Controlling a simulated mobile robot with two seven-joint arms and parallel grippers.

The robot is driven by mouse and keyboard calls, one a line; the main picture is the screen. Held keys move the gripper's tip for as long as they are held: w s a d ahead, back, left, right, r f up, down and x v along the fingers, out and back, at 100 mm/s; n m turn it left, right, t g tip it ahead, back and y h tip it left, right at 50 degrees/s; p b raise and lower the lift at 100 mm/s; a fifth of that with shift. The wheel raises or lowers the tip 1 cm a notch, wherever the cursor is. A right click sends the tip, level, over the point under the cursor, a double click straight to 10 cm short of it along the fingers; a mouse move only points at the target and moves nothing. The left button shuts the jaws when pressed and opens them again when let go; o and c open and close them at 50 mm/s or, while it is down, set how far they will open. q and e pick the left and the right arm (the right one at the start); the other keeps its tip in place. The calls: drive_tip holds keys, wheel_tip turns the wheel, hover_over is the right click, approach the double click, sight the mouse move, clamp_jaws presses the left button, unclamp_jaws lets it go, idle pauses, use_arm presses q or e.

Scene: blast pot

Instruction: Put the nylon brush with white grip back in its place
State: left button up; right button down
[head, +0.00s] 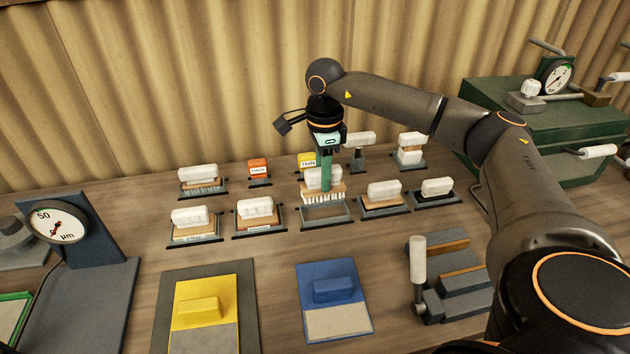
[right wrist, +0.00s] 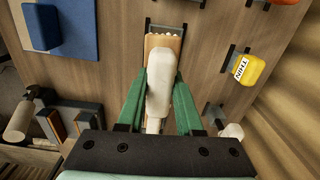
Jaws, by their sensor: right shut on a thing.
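The nylon brush with white grip (head: 322,191) has a pale wooden body and white bristles pointing down. My right gripper (head: 325,176) is shut on its white grip. The brush is upright, just above or at an empty dark-framed holder (head: 335,216) in the front row; I cannot tell whether it touches. In the right wrist view the white grip (right wrist: 158,85) lies between the green fingers, and the holder's dark frame (right wrist: 176,27) shows past the brush's far end. My left gripper is not in view.
Holders with other white-gripped brushes stand close by, left (head: 257,209) and right (head: 384,193). Behind are an orange block (head: 259,169) and a yellow one (head: 306,160). Yellow (head: 199,312) and blue (head: 335,290) blocks lie in front. A green case (head: 535,125) stands right.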

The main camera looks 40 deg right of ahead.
drive_tip(key=shift+w+d+m, duration=0.1)
drive_tip(key=shift+d+m, duration=0.2)
drive_tip(key=shift+d, duration=0.1)
drive_tip(key=shift+r, duration=0.1)
drive_tip(key=shift+p, duration=0.3)
drive_tip(key=shift+f+b, duration=1.4)
drive_tip(key=shift+f, duration=0.9)
drive_tip(key=shift+f, duration=0.1)
drive_tip(key=shift+f, duration=0.75)
drive_tip(key=shift+f+b, duration=0.4)
drive_tip(key=shift+f, duration=0.25)
